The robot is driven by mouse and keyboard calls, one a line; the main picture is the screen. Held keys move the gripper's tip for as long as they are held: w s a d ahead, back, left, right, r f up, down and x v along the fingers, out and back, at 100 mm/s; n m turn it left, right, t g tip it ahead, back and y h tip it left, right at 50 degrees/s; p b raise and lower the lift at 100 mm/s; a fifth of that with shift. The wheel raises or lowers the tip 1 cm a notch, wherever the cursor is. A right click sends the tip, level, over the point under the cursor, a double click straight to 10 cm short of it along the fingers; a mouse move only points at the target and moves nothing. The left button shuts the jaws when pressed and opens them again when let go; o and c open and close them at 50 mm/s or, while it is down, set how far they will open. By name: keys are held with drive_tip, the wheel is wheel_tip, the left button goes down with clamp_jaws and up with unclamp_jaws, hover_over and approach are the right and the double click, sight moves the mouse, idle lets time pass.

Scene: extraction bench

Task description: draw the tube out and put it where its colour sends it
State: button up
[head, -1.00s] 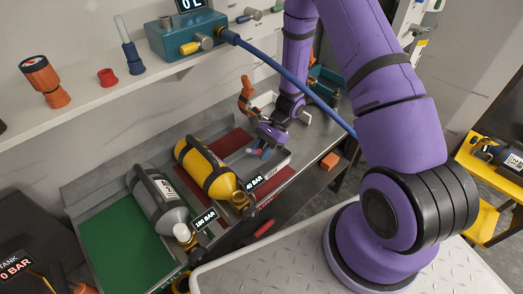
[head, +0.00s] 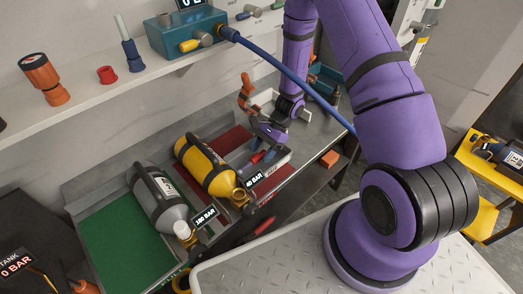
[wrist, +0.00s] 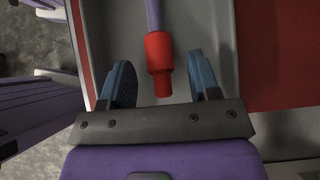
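A tube with a red end (wrist: 158,65) and a purple shaft (wrist: 154,14) lies in a grey channel (wrist: 215,12) in the wrist view. Its red end also shows in the head view (head: 257,157), in the grey channel beside a red strip. My gripper (wrist: 163,78) is open, with one blue finger to each side of the red end. I see a gap on both sides, and cannot tell the height between fingers and tube. In the head view my gripper (head: 268,138) is just above the channel, its fingertips hard to make out.
A yellow cylinder (head: 211,168) and a grey cylinder (head: 160,198) lie left of the channel, by a green area (head: 120,250). A shelf (head: 75,118) holds a red cup (head: 107,75), a blue holder (head: 133,62) and a teal box (head: 170,40). A blue hose (head: 290,75) crosses near my arm.

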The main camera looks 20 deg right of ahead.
drive_tip(key=v, duration=1)
drive_tip(key=shift+d+r, duration=0.25)
drive_tip(key=shift+r, duration=0.05)
drive_tip(key=shift+w, duration=0.1)
